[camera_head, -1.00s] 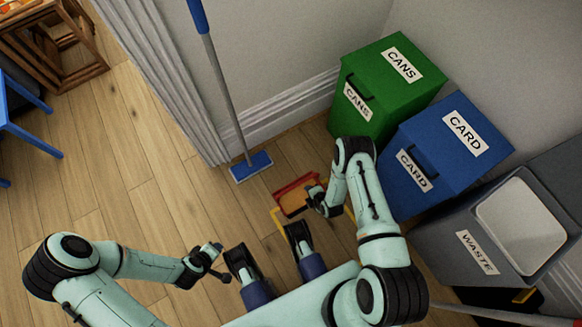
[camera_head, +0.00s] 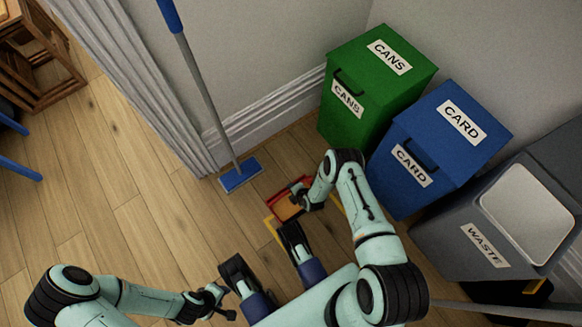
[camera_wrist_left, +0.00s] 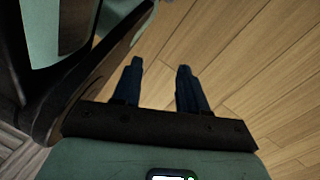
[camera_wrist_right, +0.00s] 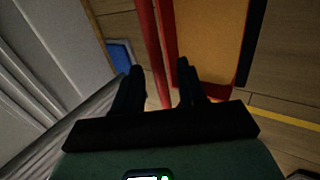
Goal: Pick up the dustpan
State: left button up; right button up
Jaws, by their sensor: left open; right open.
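The dustpan (camera_head: 284,208), red with an orange panel, is low by the floor in front of the bins in the head view. My right gripper and forearm partly hide it. In the right wrist view its orange panel (camera_wrist_right: 210,40) and red edge (camera_wrist_right: 150,50) are close up. My right gripper (camera_wrist_right: 160,68) is open, with a red bar showing in line with the gap between its fingertips. I cannot tell whether they touch. My left gripper (camera_wrist_left: 158,68) is open and empty over bare floor; in the head view it is at the lower left (camera_head: 220,292).
A green cans bin (camera_head: 365,105), a blue card bin (camera_head: 410,185) and a grey waste bin (camera_head: 450,240) stand along the right. A blue mop (camera_head: 240,175) leans at the wall. Yellow lines mark the floor near the dustpan.

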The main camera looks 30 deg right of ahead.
jog(key=b+x, duration=0.1)
jog(key=x, duration=0.2)
jog(key=shift+w+a, duration=0.1)
jog(key=shift+w, duration=0.05)
pick_arm(q)
jog(key=s, duration=0.1)
jog(key=s+f, duration=0.1)
jog(key=s+g, duration=0.1)
jog(key=shift+s+a+f, duration=0.2)
jog(key=shift+s+f, duration=0.05)
jog(key=shift+f, duration=0.1)
pick_arm(e)
grip_shut()
dwell(0.7)
